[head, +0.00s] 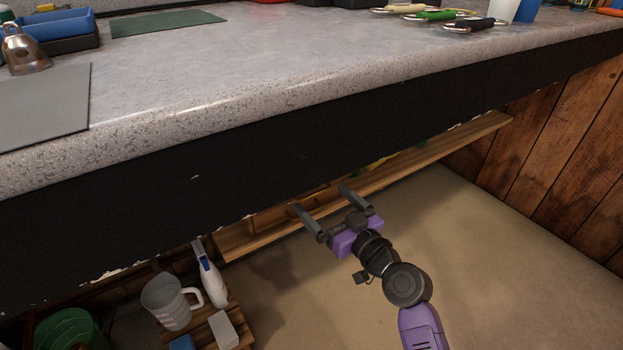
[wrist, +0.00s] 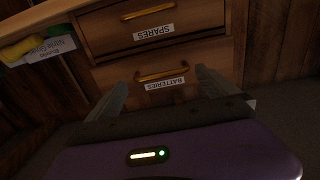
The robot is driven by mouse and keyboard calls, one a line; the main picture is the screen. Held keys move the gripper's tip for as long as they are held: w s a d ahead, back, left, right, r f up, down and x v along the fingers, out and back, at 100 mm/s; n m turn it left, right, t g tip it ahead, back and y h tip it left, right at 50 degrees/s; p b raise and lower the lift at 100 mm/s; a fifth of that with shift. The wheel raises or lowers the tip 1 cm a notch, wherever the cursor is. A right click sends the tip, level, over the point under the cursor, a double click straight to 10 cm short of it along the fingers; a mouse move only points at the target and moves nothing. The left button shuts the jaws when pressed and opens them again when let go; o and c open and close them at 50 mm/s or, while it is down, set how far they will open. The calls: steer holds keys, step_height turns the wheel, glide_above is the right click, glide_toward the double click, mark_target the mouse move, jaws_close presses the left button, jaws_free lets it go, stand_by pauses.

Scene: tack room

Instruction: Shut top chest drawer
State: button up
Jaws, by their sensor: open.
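The wooden chest shows in the wrist view with a drawer labelled SPARES (wrist: 190,26) and below it a drawer labelled BATTERIES (wrist: 215,62). Each has a brass handle, the upper one (wrist: 148,10) near the frame's top edge and the lower one (wrist: 162,72) between my fingers in the picture. I cannot tell from this angle how far either drawer stands out, and the chest's top is outside the view. In the head view the counter hides most of the chest. My gripper (head: 322,199) is open and empty, its fingers pointing towards the drawer fronts under the counter.
The floor (head: 480,255) at right is clear.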

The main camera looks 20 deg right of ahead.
steer(key=s+f+m+h, duration=0.1)
steer(key=s+f, duration=0.3)
steer(key=s, duration=0.3)
steer(key=s+f+m+g+h, duration=0.1)
steer(key=s+f+m+h, duration=0.1)
steer(key=s+f, duration=0.35)
steer(key=s+f+m+h, duration=0.1)
steer(key=s+f, duration=0.1)
steer(key=s, duration=0.7)
steer(key=s+d+r+g+h, duration=0.1)
steer(key=s+r, duration=0.1)
steer(key=s, duration=0.9)
steer(key=s+d+r+h, duration=0.1)
steer(key=s+d+r, duration=0.1)
steer(key=s, duration=0.8)
steer(key=s+r, duration=0.4)
steer(key=s, duration=0.1)
step_height(320, 180, up, 35)
steer(key=p, duration=3.4)
steer(key=shift+a+f, duration=0.1)
steer(key=shift+f, duration=0.05)
